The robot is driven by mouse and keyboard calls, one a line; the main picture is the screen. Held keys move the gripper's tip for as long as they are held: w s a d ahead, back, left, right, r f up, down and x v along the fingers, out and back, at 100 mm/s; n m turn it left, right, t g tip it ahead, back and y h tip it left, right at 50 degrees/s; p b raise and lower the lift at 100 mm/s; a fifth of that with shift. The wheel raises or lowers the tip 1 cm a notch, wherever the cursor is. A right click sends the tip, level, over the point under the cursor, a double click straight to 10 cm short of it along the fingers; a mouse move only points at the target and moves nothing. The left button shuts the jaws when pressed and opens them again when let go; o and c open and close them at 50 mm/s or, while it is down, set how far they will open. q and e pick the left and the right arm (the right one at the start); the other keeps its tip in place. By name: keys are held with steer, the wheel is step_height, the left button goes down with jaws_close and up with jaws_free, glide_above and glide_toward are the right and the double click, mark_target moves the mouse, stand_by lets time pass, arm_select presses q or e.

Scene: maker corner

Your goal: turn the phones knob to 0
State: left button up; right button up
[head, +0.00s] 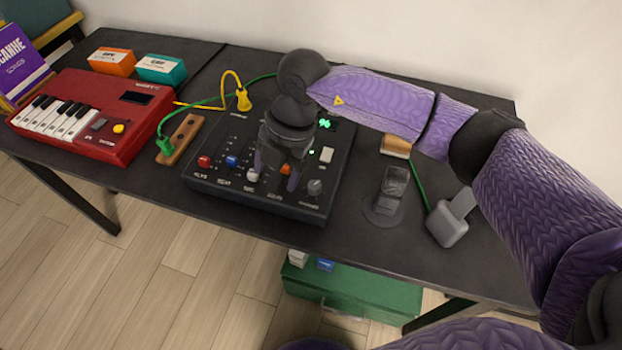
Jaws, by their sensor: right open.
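The black mixer (225,185) sits on the dark table with a row of knobs along its front: a red knob (204,162), a blue knob (232,161), a white knob (253,174), an orange knob (285,169) and a grey knob (315,187). The labels are too small to read surely; the grey knob at the right end may be the phones knob. A green display (324,123) is lit, its digits partly unclear. My right gripper (275,174) is open, pointing down over the mixer, its fingers near the white and orange knobs. My left gripper is out of view.
A red keyboard (125,115), orange box (112,62) and teal box (161,68) stand at left. A wooden strip (180,138) holds a green plug. A green crate (350,290) is below the table.

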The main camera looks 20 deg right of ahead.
mark_target(314, 185)
steer(key=w+d+r+m+h, duration=0.1)
steer(key=w+d+m+h, duration=0.1)
steer(key=d+h, duration=0.3)
steer(key=shift+y, duration=0.6)
steer(key=f+b, duration=0.1)
steer(key=f, duration=0.2)
steer(key=d+f+b, duration=0.1)
steer(key=f, duration=0.1)
steer(key=f+b, duration=0.1)
steer(key=f, duration=0.2)
steer(key=shift+s+d+f, duration=0.2)
steer(key=shift+d+f, duration=0.1)
steer(key=shift+f, duration=0.05)
steer(key=shift+f+b, duration=0.35)
steer(key=shift+f, duration=0.1)
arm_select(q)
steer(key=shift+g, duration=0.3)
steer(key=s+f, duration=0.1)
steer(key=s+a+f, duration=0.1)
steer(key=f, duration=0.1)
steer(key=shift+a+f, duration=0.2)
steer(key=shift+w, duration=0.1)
arm_select(e)
steer(key=c, duration=0.6)
jaws_close()
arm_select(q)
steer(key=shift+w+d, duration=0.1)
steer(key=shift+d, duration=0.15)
